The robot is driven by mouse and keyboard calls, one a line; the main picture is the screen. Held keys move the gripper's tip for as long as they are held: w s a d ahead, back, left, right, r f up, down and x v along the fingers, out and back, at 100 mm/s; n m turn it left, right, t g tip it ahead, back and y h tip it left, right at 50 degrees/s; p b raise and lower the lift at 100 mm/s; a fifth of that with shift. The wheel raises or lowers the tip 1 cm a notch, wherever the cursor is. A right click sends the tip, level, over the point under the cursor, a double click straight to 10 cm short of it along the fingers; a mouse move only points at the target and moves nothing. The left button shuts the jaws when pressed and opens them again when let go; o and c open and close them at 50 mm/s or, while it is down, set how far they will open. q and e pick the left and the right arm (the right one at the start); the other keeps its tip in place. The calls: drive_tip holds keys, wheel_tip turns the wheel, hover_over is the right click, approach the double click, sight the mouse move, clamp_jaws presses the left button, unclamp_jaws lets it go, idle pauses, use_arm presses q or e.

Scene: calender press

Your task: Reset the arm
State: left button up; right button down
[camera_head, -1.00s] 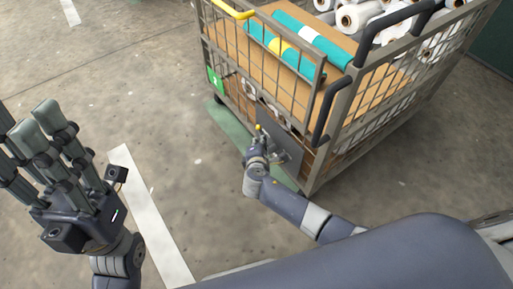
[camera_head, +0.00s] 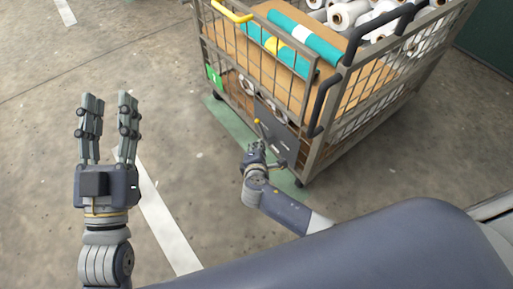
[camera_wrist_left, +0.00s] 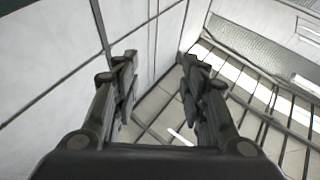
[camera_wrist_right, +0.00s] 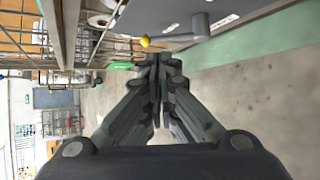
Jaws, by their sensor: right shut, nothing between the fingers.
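My left gripper (camera_head: 106,128) is raised at the left of the head view, fingers pointing up. Its fingers stand apart with nothing between them; the left wrist view (camera_wrist_left: 158,85) also shows this gap. My right gripper (camera_head: 255,148) is low beside the wire cart (camera_head: 312,130), near the cart's grey plate and lever with a yellow knob (camera_head: 257,121). In the right wrist view its fingers (camera_wrist_right: 158,60) are together and empty. The yellow knob (camera_wrist_right: 145,42) shows just beyond and left of the fingertips, apart from them.
The cart holds a cardboard box (camera_head: 262,62), teal rolls (camera_head: 306,38) and several white rolls (camera_head: 348,14). A green floor strip (camera_head: 228,120) runs beneath it. A white floor line (camera_head: 165,225) crosses the concrete floor, which is clear between my arms.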

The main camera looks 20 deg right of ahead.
use_arm(q)
wheel_tip(320, 180, down, 7)
drive_tip(key=w+g+y+p, duration=0.1)
drive_tip(key=g, duration=0.3)
drive_tip(key=shift+w+a, duration=0.25)
drive_tip(key=shift+a, duration=0.05)
use_arm(e)
drive_tip(key=shift+v, duration=1.8)
